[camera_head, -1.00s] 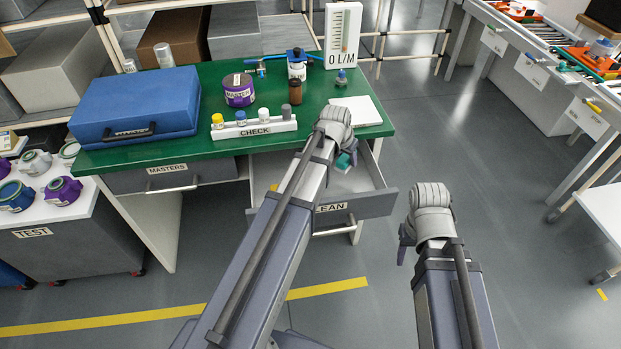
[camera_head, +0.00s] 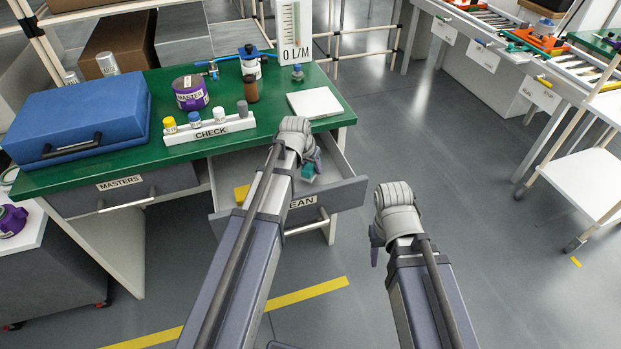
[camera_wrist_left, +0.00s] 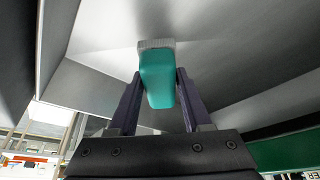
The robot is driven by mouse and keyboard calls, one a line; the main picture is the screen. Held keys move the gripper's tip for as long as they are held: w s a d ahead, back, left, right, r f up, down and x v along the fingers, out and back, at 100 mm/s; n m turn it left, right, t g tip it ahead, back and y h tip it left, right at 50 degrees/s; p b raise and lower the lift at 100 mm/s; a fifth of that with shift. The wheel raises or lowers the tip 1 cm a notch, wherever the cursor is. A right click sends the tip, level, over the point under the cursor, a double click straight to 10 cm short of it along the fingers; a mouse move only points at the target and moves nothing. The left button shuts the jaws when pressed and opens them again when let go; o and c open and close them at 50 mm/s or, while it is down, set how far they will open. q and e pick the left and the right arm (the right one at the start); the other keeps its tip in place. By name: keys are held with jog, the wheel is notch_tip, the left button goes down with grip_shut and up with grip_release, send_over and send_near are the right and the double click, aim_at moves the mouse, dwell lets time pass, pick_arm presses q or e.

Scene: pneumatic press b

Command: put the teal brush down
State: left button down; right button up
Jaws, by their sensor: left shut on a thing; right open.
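The teal brush (camera_wrist_left: 157,80) is between the two fingers of my left gripper (camera_wrist_left: 155,92) in the left wrist view, with its grey end pointing away from the gripper. In the head view my left gripper (camera_head: 312,162) is over the open drawer labelled "…EAN" (camera_head: 340,197), and a bit of the teal brush (camera_head: 307,171) shows beside it. The grey end appears close to the drawer's inside surface; I cannot tell whether it touches. My right gripper (camera_head: 376,244) hangs open over the floor, right of the drawer, mostly hidden by its wrist.
A yellow item (camera_head: 241,194) lies in the drawer's left part. Above is the green bench (camera_head: 270,112) with a white pad (camera_head: 315,103), the CHECK rack (camera_head: 210,130) and a blue case (camera_head: 80,118). Open floor (camera_head: 440,170) lies to the right.

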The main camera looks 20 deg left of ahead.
pick_arm(q)
jog(key=shift+f+b, duration=1.75)
jog(key=shift+f, duration=0.1)
jog(key=shift+f, duration=0.15)
jog(key=shift+c, duration=1.7)
grip_release()
jog(key=p+v, duration=1.1)
jog(key=v, duration=0.1)
jog(key=shift+r, duration=0.25)
jog(key=shift+w, duration=0.1)
